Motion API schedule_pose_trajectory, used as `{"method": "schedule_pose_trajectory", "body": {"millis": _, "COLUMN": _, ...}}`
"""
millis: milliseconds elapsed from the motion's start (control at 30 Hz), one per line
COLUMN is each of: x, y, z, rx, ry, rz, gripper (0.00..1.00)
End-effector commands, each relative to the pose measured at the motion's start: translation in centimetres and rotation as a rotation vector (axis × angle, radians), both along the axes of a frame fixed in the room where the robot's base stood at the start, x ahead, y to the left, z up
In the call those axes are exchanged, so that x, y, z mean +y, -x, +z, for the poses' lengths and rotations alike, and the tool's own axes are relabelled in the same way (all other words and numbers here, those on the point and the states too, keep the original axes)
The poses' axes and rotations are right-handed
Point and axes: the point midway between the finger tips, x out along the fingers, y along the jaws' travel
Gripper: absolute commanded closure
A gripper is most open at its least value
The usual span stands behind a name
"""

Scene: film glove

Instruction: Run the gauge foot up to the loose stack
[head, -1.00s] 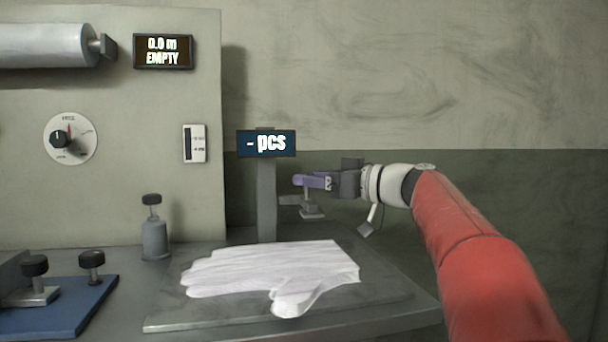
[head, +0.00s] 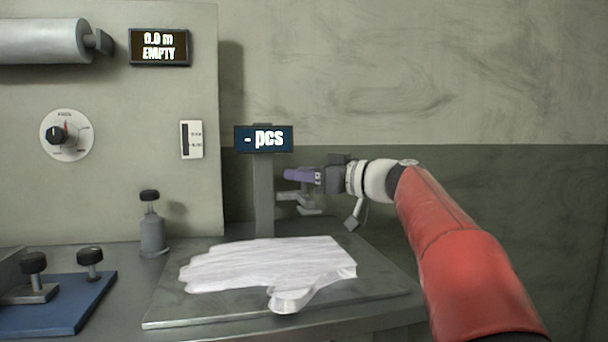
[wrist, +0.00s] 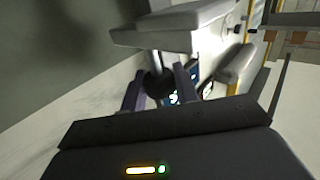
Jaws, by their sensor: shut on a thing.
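A stack of white gloves (head: 268,264) lies flat on the grey plate (head: 372,292) in the head view. Behind it stands the gauge column (head: 264,200) with a display reading "- pcs" (head: 263,139). The gauge foot (head: 308,210) hangs from a short arm at the column's right side, above and behind the gloves, visibly apart from them. My gripper (head: 290,175), with purple fingers, comes in from the right just above the foot. In the wrist view its fingers (wrist: 160,76) are shut about the foot's dark knob (wrist: 158,85); the exact contact is partly hidden.
A grey weight with a black knob (head: 152,232) stands left of the plate. A blue board (head: 75,305) with black knobs is at the lower left. The machine panel carries a roll (head: 40,41), a dial (head: 66,135) and an "EMPTY" display (head: 159,47). Bare wall lies right.

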Motion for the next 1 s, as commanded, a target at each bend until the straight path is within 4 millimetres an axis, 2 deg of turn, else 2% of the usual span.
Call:
{"method": "schedule_pose_trajectory", "body": {"millis": 167, "x": 0.0, "y": 0.0, "z": -0.8, "rx": 0.000, "ry": 0.000, "rz": 0.000, "gripper": 1.00}}
{"method": "schedule_pose_trajectory", "body": {"millis": 467, "x": 0.0, "y": 0.0, "z": -4.3, "rx": 0.000, "ry": -0.001, "rz": 0.000, "gripper": 1.00}}
{"method": "schedule_pose_trajectory", "body": {"millis": 800, "x": 0.0, "y": 0.0, "z": -4.2, "rx": 0.000, "ry": -0.001, "rz": 0.000, "gripper": 1.00}}
{"method": "schedule_pose_trajectory", "body": {"millis": 833, "x": 0.0, "y": 0.0, "z": -4.2, "rx": 0.000, "ry": -0.001, "rz": 0.000, "gripper": 0.69}}
{"method": "schedule_pose_trajectory", "body": {"millis": 1000, "x": 0.0, "y": 0.0, "z": -4.2, "rx": 0.000, "ry": -0.001, "rz": -0.001, "gripper": 0.49}}
